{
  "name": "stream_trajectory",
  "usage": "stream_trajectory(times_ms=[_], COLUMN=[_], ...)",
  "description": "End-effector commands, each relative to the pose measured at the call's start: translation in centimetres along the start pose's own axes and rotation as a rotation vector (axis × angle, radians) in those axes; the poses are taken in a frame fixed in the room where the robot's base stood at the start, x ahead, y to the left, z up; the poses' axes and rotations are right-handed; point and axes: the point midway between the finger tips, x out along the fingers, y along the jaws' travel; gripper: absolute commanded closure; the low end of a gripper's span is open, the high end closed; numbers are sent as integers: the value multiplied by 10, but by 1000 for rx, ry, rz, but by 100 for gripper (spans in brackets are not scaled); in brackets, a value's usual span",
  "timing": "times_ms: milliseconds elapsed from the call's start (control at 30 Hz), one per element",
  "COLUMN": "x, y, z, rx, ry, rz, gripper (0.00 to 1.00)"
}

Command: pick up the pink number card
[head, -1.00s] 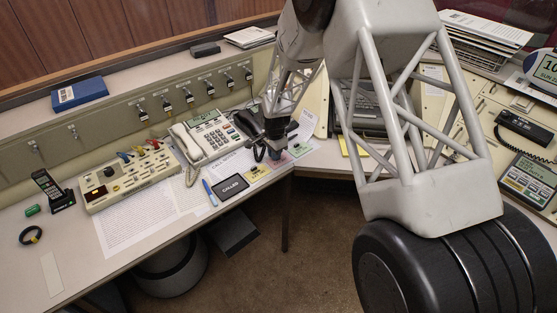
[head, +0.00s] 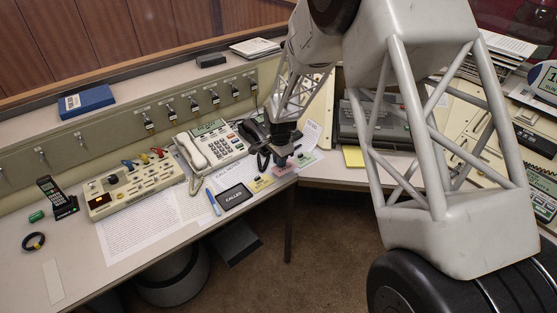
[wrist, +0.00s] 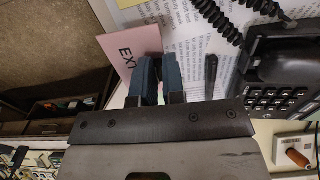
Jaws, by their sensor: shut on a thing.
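The pink number card (wrist: 128,46), with black lettering beginning "EXT", shows in the wrist view at the fingertips. My gripper (wrist: 158,62) is shut on its edge; the fingers cover part of the card and its lettering. In the head view my gripper (head: 282,163) is low over the front edge of the desk, right of the phones. The pink card (head: 287,171) shows just below its fingertips there. I cannot tell whether the card is clear of the desk.
A yellow card (head: 261,183) lies left of my gripper and a green card (head: 308,158) right of it. A black "CALLER" plate (head: 235,197) and blue marker (head: 213,202) lie further left. A black telephone (wrist: 285,70) with a coiled cord is close by. Printed sheets lie beneath.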

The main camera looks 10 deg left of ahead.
Motion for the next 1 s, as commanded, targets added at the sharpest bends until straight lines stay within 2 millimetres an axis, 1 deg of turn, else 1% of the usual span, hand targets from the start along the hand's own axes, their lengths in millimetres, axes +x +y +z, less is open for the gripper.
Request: stream_trajectory(times_ms=[400, 600, 800, 1000], x=[-8, -10, -12, -13], y=[65, 93, 114, 125], z=[27, 38, 47, 52], rx=[0, 0, 0, 0], ry=[0, 1, 0, 1], rz=[-1, -1, -1, -1], gripper=[100, 100, 100, 100])
